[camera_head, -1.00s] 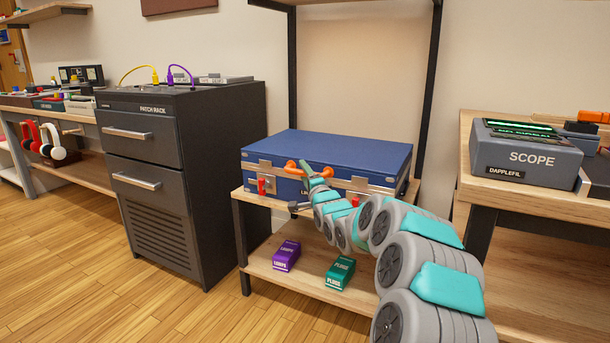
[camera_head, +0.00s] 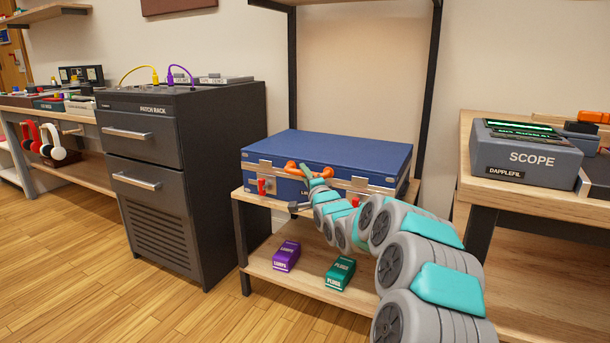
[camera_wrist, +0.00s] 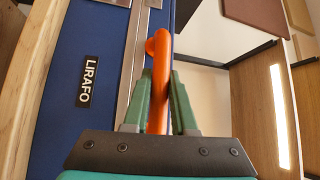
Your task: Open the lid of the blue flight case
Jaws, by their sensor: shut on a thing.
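The blue flight case (camera_head: 330,151) lies on the upper shelf of a wooden rack, its lid down. It has metal corners, silver latch plates and an orange handle (camera_head: 292,168) at the front. Red latch tabs (camera_head: 261,186) show at its front. My gripper (camera_head: 312,176) reaches the front of the case from the right. In the wrist view my gripper (camera_wrist: 160,98) is shut on the orange handle (camera_wrist: 161,75), with a green finger on each side. The case front (camera_wrist: 62,120) there carries a LIRAFO label. My arm hides part of the case's front right.
A dark patch rack cabinet (camera_head: 180,180) stands close at left. A purple box (camera_head: 287,256) and a green box (camera_head: 341,272) sit on the lower shelf (camera_head: 300,290). A bench with a grey scope (camera_head: 524,155) stands at right. Rack posts rise behind the case.

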